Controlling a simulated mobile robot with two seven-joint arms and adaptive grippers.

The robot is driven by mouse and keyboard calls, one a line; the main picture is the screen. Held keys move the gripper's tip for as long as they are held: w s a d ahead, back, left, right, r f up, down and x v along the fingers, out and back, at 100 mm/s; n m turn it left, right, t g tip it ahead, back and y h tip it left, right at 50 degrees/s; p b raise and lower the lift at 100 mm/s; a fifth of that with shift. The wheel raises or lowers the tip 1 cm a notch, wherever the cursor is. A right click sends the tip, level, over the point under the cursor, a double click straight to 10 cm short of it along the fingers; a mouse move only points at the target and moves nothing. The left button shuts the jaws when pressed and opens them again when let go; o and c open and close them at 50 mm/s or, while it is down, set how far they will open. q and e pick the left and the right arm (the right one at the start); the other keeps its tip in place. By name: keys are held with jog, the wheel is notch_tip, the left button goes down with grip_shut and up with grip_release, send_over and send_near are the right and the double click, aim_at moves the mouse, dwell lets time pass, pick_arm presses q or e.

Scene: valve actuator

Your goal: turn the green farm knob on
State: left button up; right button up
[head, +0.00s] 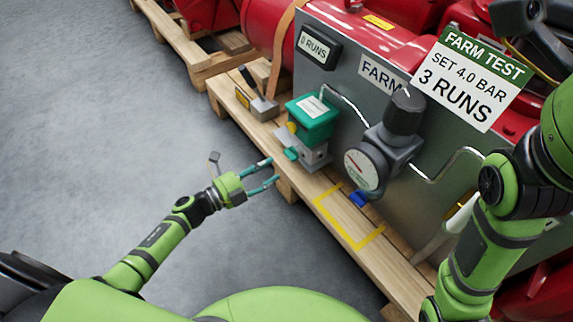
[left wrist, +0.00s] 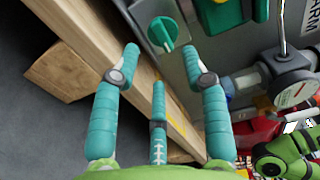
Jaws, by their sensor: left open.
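The green knob (head: 291,154) sits on the front of a grey valve body (head: 314,150) under a green actuator box (head: 312,113), on the wooden pallet. In the left wrist view the knob (left wrist: 163,32) is a round disc with a raised grip bar, just beyond and between the fingertips. My left gripper (head: 272,171) is open and empty, its teal fingers pointing at the knob with a small gap. Its fingers also show in the left wrist view (left wrist: 160,62). My right arm is at the right; its gripper does not show.
A gauge (head: 361,169) with a black-capped regulator (head: 404,112) stands right of the valve. A grey block with a lever (head: 264,107) stands left of it. A grey panel (head: 450,150) rises behind. Yellow tape (head: 335,226) marks the pallet (head: 400,262). The floor at left is clear.

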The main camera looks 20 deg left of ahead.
aim_at(291, 155)
pick_arm(q)
jog(key=b+x, duration=0.2)
jog(key=x, duration=0.3)
jog(key=shift+w+d, duration=0.25)
jog(key=shift+w, duration=0.05)
grip_shut()
